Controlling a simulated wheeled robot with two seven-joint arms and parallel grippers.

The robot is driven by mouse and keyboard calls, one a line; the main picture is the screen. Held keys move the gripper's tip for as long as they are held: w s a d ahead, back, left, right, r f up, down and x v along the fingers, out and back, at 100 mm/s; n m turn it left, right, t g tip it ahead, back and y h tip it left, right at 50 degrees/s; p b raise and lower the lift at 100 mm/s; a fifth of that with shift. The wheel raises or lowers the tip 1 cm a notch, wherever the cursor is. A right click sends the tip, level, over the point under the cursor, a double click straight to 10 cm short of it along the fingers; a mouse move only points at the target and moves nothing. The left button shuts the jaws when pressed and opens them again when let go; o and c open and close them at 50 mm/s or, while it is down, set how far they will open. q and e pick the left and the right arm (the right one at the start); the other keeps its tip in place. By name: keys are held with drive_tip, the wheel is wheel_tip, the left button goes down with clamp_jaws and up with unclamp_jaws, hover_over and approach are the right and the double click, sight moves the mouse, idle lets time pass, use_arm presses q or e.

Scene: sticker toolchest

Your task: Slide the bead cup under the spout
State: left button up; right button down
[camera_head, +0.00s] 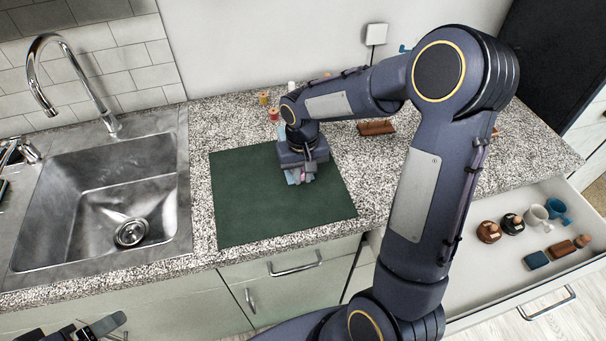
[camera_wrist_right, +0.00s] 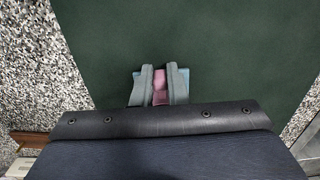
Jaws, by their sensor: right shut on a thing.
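My right gripper (camera_head: 298,178) is low over the dark green mat (camera_head: 245,215). In the right wrist view its fingers (camera_wrist_right: 160,90) are shut on a small pink thing (camera_wrist_right: 160,85). A pale blue edge (camera_wrist_right: 184,78) shows beside the fingers; I cannot tell whether it belongs to the pink thing. I cannot make out a bead cup or a bead spout; my right arm hides part of the counter. Part of my left gripper (camera_head: 95,329) shows at the bottom left edge, its jaw opening unclear.
A steel sink (camera_head: 90,205) with a tap (camera_head: 75,75) lies left of the mat. Small spools (camera_head: 264,98) and a brown block (camera_head: 376,128) stand behind it. Most of the mat is bare.

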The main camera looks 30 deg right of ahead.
drive_tip(key=shift+f, duration=0.2)
idle(0.6)
drive_tip(key=c, duration=1.4)
unclamp_jaws()
drive_tip(key=shift+o, duration=0.2)
wheel_tip(320, 180, up, 8)
drive_tip(key=shift+f+b, duration=0.25)
drive_tip(key=shift+b, duration=0.1)
drive_tip(key=shift+s+r, duration=0.1)
drive_tip(key=shift+r, duration=0.2)
drive_tip(key=s+a+r+t+y, duration=0.1)
drive_tip(key=s+a+t+y, duration=0.1)
drive_tip(key=s, duration=0.8)
drive_tip(key=s+a+r+n+t+y, duration=0.1)
drive_tip(key=s+a+t, duration=0.2)
drive_tip(key=s, duration=0.7)
drive_tip(key=shift+r+t+y, duration=0.3)
drive_tip(key=shift+r+y, duration=0.1)
